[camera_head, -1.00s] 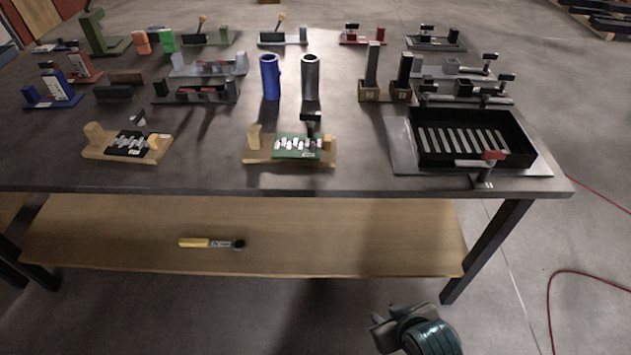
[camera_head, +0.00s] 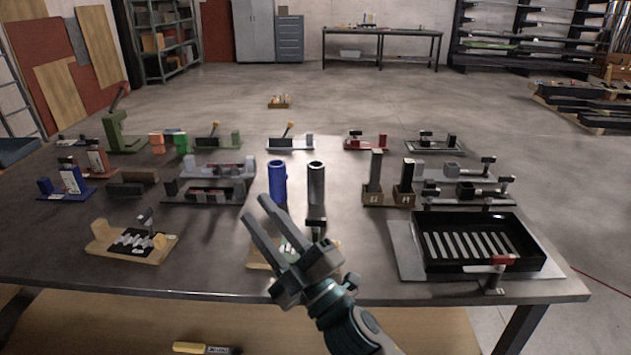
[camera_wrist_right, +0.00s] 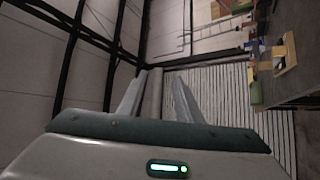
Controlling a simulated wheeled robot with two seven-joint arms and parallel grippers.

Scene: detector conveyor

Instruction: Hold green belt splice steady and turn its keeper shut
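The green belt splice sits on a wooden base (camera_head: 257,259) near the front edge of the table, at the centre. My right gripper and wrist now cover most of it in the head view, so its keeper cannot be made out. My right gripper (camera_head: 256,210) is raised in front of it, fingers pointing up and left, apart and empty. The right wrist view also shows the spread fingers (camera_wrist_right: 158,95) with nothing between them. A similar splice with a black belt (camera_head: 133,240) lies on a wooden base to the left. My left gripper is not in view.
A black slotted tray (camera_head: 480,265) on a metal plate stands at the right. Blue (camera_head: 278,182) and grey (camera_head: 316,184) cylinders stand behind the splice. Several small fixtures fill the back. The tabletop (camera_head: 210,270) between the two splices is clear.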

